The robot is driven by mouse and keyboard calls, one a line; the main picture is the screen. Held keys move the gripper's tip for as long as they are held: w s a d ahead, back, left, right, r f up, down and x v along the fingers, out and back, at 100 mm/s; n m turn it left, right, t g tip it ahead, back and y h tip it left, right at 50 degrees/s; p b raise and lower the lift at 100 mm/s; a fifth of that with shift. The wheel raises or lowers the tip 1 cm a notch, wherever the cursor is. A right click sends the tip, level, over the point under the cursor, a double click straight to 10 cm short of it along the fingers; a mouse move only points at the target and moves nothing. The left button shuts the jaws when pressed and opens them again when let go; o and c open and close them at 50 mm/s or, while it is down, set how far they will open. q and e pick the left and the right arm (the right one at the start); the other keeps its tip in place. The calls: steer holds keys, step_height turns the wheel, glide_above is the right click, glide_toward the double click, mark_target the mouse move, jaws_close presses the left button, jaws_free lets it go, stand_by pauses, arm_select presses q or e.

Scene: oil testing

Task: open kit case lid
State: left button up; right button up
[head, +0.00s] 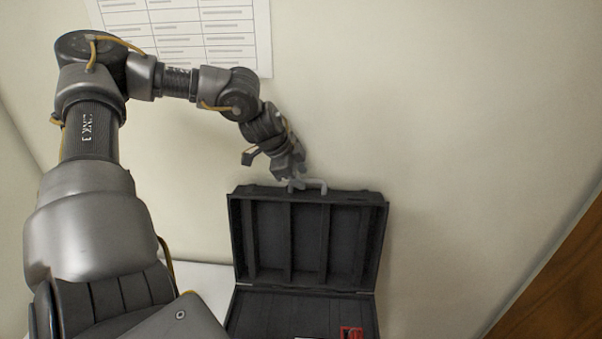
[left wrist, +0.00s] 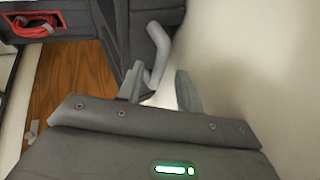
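The black kit case (head: 305,312) stands with its lid (head: 306,240) raised steeply, close to the wall, showing the ribbed inside. A grey handle (head: 316,186) is on the lid's top edge; it also shows in the left wrist view (left wrist: 158,50). My left gripper (head: 296,182) is at this handle, reaching down from the upper left. In the left wrist view its two fingers (left wrist: 160,90) are apart, with the handle's bent end between them, nearer the left finger. I cannot tell whether they touch. My right gripper is not in view.
A red item (head: 351,333) lies in the case's lower part; a red coiled cable (left wrist: 30,25) shows in the wrist view. A white table surface (head: 208,284) lies left of the case. The wall (head: 470,130) is close behind the lid. A printed sheet (head: 190,35) hangs at upper left.

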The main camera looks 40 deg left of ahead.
arm_select(q)
steer(key=shift+w+d+f, duration=0.1)
steer(key=shift+w+f, duration=0.1)
steer(key=shift+f, duration=0.15)
jaws_close()
